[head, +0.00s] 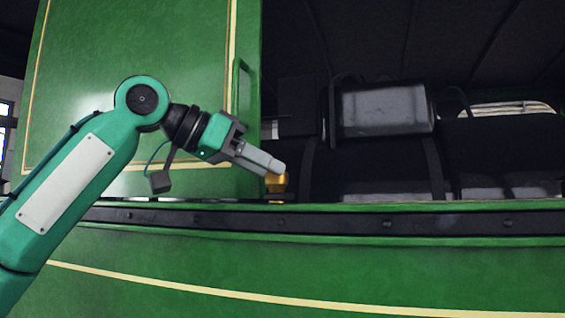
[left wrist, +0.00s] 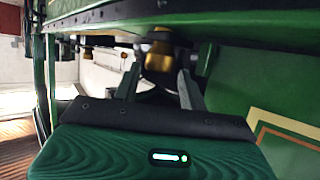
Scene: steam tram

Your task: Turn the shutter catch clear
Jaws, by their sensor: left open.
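A small brass catch (head: 277,183) sits on the dark ledge at the lower right corner of the green shutter (head: 185,70). It is partly hidden behind my left gripper (head: 277,170) in the head view. In the left wrist view the brass catch (left wrist: 158,58) shows between the open fingers of my left gripper (left wrist: 159,72). I cannot tell whether the fingers touch it. The shutter panel, with its cream lining, also shows in the left wrist view (left wrist: 245,85). My right gripper is in neither view.
A green handle (head: 240,90) stands upright on the shutter's right edge. A dark riveted rail (head: 380,222) runs across above the green lower side panel (head: 400,275). To the right is a dark opening with a grey cylinder (head: 385,110) and black machinery inside.

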